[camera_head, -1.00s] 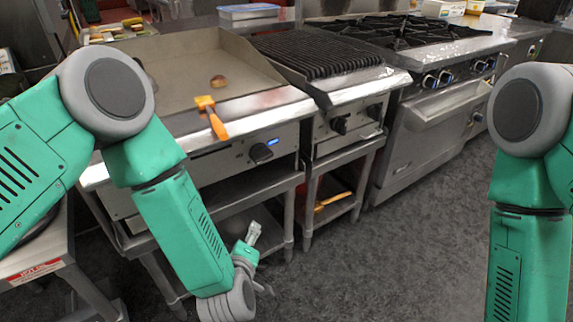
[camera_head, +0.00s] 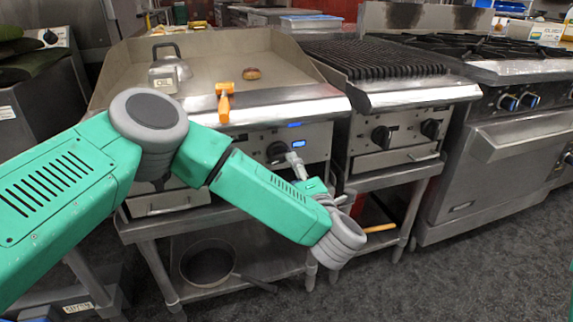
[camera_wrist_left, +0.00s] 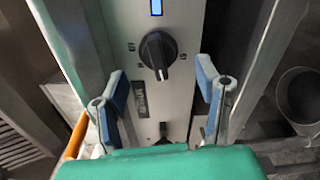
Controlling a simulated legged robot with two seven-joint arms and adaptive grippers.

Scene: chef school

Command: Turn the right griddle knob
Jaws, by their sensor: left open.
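The right griddle knob (camera_head: 277,152) is a black dial on the steel front panel (camera_head: 317,141) of the griddle, left of a lit blue display (camera_head: 299,144). My left gripper (camera_head: 293,161) is in front of the panel, just right of and slightly below the knob in the head view, partly covering its edge. In the left wrist view, the knob (camera_wrist_left: 158,52) lies ahead of the open, empty left gripper (camera_wrist_left: 160,92), roughly centred between its blue-padded fingers. No contact shows. A second dark knob (camera_wrist_left: 163,130) shows lower on the panel. My right gripper is out of view.
On the griddle top are an orange-handled spatula (camera_head: 224,105), a brown bun (camera_head: 252,74) and a metal press (camera_head: 165,78). A pan (camera_head: 208,262) rests on the shelf below. A grill with knobs (camera_head: 430,130) stands at right. The floor (camera_head: 470,285) at front right is clear.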

